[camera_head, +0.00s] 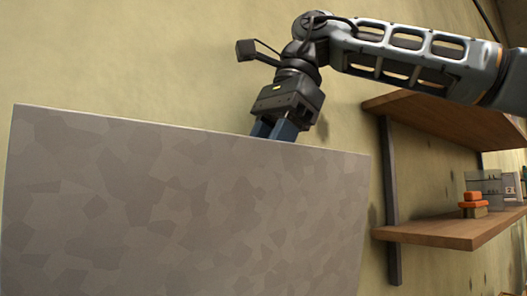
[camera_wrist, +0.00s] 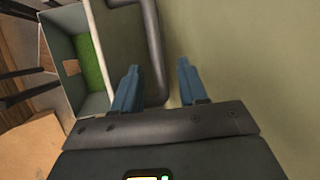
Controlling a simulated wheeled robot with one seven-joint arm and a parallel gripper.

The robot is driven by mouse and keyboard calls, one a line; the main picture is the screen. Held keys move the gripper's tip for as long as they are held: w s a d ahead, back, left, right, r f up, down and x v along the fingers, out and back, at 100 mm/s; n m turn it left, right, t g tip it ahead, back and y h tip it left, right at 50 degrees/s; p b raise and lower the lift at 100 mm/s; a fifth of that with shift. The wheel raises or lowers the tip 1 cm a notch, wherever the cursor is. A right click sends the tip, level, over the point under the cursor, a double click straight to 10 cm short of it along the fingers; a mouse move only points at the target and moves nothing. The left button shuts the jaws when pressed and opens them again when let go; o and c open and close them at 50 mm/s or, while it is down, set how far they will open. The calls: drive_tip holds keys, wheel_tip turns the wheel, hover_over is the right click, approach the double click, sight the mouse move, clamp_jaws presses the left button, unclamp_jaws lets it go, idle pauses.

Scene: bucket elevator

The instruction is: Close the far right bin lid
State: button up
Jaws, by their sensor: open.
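A large grey mottled metal panel (camera_head: 185,205) fills the lower left of the head view; I cannot tell whether it is the far right bin lid or another surface. My gripper (camera_wrist: 159,67) is open and empty, with its two blue fingers apart in the wrist view. In the head view my gripper (camera_head: 275,128) points down at the panel's top edge, and its fingertips are hidden behind it. In the wrist view an open pale box (camera_wrist: 67,50) with green inside lies left of the fingers. I cannot tell whether it is a bin.
A dark bent pipe (camera_wrist: 155,45) runs beside the fingers in the wrist view. A plain wall (camera_wrist: 260,60) fills the right side there. Wooden shelves (camera_head: 450,230) on a dark upright stand at the right, holding orange blocks (camera_head: 472,198) and grey boxes.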

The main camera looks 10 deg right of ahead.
clamp_jaws()
idle(0.3)
idle(0.4)
